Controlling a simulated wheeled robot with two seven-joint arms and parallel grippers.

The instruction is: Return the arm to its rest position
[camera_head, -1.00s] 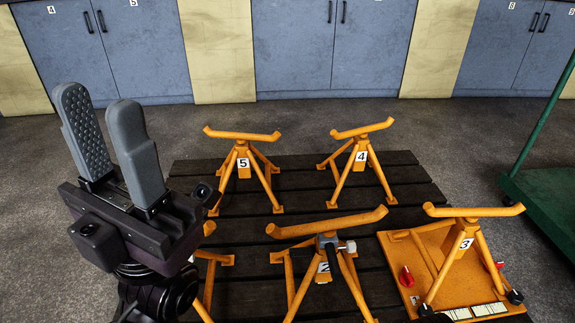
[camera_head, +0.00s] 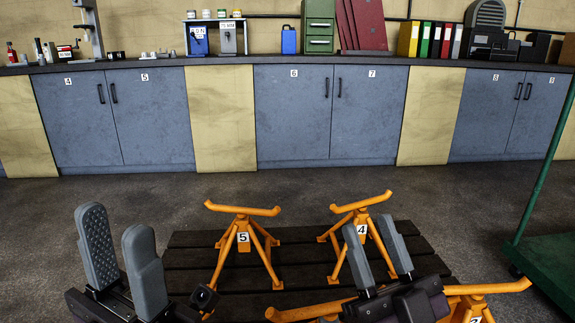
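My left gripper (camera_head: 114,222) is at the lower left, pointing up, with its two grey padded fingers apart and nothing between them. My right gripper (camera_head: 368,227) is at the lower right of centre, also pointing up with its fingers apart and empty. It shows in front of the orange stand labelled 4 (camera_head: 362,205) and hides part of it. The orange stand labelled 5 (camera_head: 243,209) stands between the two grippers in the picture, behind them. The rest of both arms is out of view or hidden.
The stands rest on a dark slatted platform (camera_head: 190,262). A green trolley (camera_head: 550,255) is at right. Blue cabinets (camera_head: 290,115) with a loaded counter line the wall; floor before them is clear.

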